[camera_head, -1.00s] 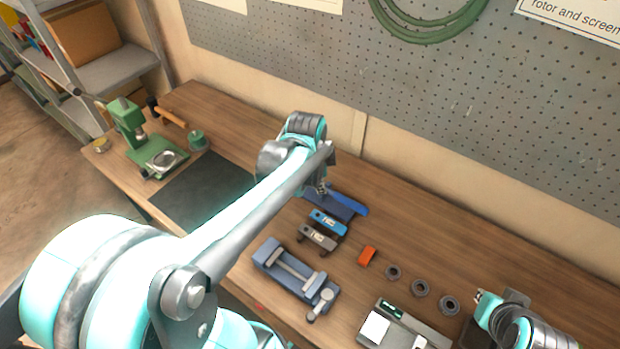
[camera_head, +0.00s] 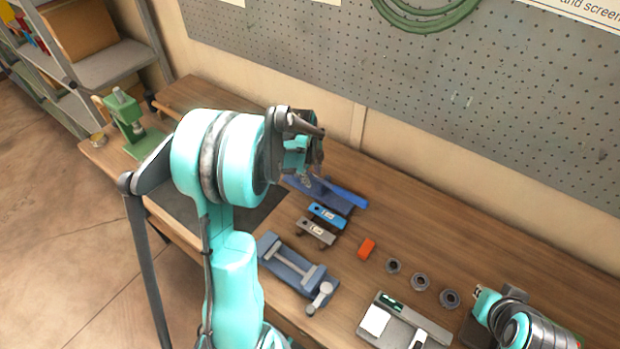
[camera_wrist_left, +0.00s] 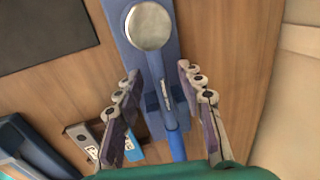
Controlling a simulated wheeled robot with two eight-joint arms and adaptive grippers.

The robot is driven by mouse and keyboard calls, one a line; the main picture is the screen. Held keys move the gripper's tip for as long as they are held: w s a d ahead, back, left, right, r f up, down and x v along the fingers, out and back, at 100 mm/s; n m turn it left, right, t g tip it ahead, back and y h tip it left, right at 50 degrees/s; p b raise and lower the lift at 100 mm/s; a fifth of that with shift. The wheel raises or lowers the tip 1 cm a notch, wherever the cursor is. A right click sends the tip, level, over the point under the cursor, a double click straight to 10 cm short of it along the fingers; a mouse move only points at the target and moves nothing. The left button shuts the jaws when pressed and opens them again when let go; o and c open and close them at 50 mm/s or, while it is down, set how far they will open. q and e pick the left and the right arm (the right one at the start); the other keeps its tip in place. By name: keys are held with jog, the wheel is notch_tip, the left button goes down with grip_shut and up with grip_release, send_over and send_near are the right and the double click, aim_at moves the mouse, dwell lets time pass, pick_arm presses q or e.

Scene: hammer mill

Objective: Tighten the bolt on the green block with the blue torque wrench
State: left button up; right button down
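The blue torque wrench (camera_head: 348,194) lies in a darker blue holder (camera_head: 331,197) on the bench. In the left wrist view its round metal head (camera_wrist_left: 150,26) is at the top and its blue handle (camera_wrist_left: 177,146) runs down between my fingers. My left gripper (camera_head: 314,172) is above the holder; in the left wrist view (camera_wrist_left: 160,82) its fingers are apart on either side of the wrench, with no visible grip. A small green block (camera_head: 392,304) sits at the back of a grey fixture at the front right; its bolt is too small to make out. My right gripper (camera_head: 482,296) is low at the right, its fingers unclear.
A blue labelled piece (camera_head: 327,216) and a grey one (camera_head: 316,232) lie beside the holder. A blue-grey vise (camera_head: 290,265), an orange block (camera_head: 367,249) and three dark rings (camera_head: 420,282) are nearby. A green press (camera_head: 128,118) stands far left. The bench's back right is clear.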

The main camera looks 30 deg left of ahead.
pick_arm(q)
jog(key=shift+w+f, duration=0.2)
jog(key=shift+f, duration=0.65)
jog(key=shift+r, duration=0.1)
jog(key=shift+c, duration=0.6)
grip_shut()
jog(key=shift+r, duration=0.15)
